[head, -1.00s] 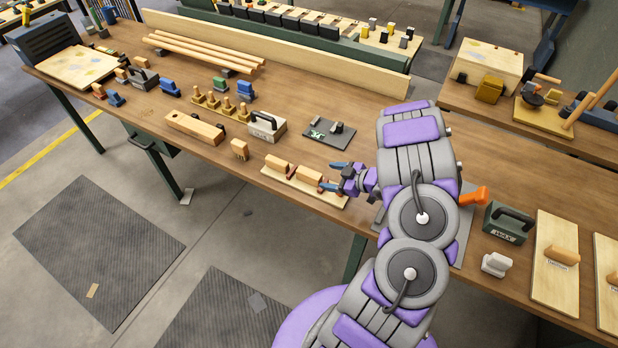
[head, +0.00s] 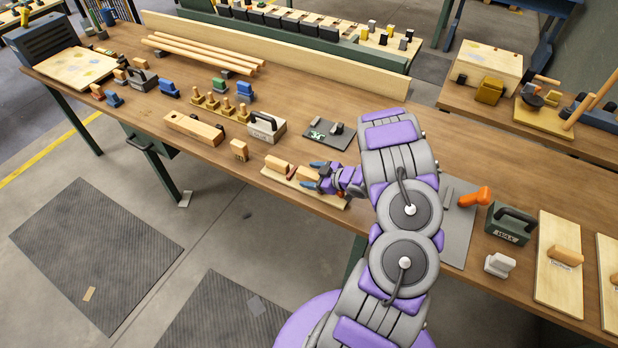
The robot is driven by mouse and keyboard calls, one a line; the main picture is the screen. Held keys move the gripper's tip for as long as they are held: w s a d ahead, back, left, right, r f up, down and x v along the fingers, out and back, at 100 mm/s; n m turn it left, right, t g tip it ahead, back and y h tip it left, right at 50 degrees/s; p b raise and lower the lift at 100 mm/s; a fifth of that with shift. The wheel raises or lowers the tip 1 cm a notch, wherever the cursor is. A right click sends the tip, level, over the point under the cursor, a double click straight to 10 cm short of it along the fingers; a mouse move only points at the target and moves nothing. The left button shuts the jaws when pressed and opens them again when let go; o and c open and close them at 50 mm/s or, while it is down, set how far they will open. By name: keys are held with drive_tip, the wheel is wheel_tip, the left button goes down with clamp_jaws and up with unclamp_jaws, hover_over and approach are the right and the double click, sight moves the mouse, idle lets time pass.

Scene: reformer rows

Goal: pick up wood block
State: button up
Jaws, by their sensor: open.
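A light wood block (head: 306,174) lies on a pale wooden board (head: 282,181) near the front edge of the bench. A second wood block (head: 277,164) lies on the same board to its left. My gripper (head: 311,175) is open, with its blue-tipped fingers on either side of the right block in the picture. I cannot tell whether the fingers touch it or are still above it. The gripper's body hides the block's right end and part of the board.
A small upright wood block (head: 239,150) and a handled box (head: 266,127) stand to the left. A dark plate (head: 330,135) with small parts lies behind the gripper. An orange tool (head: 474,197) lies on a grey mat to the right of my arm.

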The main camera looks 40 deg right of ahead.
drive_tip(key=shift+c, duration=0.3)
drive_tip(key=shift+d, duration=0.15)
drive_tip(key=c, duration=1.2)
drive_tip(key=shift+r, duration=0.1)
